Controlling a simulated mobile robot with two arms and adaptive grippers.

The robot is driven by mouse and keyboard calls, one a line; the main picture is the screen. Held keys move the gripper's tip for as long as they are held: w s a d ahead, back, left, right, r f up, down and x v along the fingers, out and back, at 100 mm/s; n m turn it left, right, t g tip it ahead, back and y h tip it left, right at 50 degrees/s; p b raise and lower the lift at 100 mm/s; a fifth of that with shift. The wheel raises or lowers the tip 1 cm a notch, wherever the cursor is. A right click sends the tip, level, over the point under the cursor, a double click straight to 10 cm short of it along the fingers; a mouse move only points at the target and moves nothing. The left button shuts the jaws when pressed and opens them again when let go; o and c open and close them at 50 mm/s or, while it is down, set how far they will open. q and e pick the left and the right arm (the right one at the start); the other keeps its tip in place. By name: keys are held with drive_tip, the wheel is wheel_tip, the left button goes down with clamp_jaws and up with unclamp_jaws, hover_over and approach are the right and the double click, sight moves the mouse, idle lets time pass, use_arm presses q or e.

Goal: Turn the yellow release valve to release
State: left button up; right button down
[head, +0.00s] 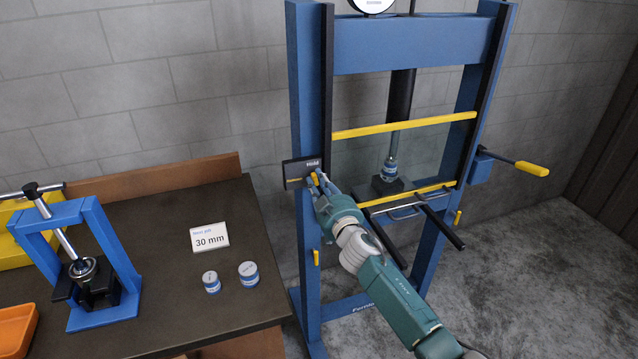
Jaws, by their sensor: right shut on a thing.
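The yellow release valve (315,179) sits on the left upright of the blue press frame (310,100), beside a dark plate labelled "Hold" (296,172). My right gripper (319,182) is at the valve, its fingers shut on the yellow handle. The gripper and wrist hide part of the valve, so its exact angle is hard to tell. My left gripper is not in view.
A dark workbench (180,285) stands at left with a small blue press (108,235), a "30 mm" card (210,238), two small cylinders (248,273) and an orange tray (15,325). A yellow-gripped pump lever (532,168) juts out right of the frame.

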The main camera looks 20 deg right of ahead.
drive_tip(key=n, duration=0.4)
drive_tip(key=shift+a+b, duration=0.2)
drive_tip(key=shift+b, duration=0.15)
drive_tip(key=n, duration=0.4)
drive_tip(key=shift+a, duration=0.15)
drive_tip(key=n, duration=0.3)
drive_tip(key=shift+a+f+n+b, duration=0.1)
drive_tip(key=shift+n+b, duration=0.25)
drive_tip(key=shift+n, duration=0.05)
drive_tip(key=shift+a+f+n, duration=0.1)
drive_tip(key=shift+n, duration=1.8)
drive_tip(key=c, duration=1.6)
unclamp_jaws()
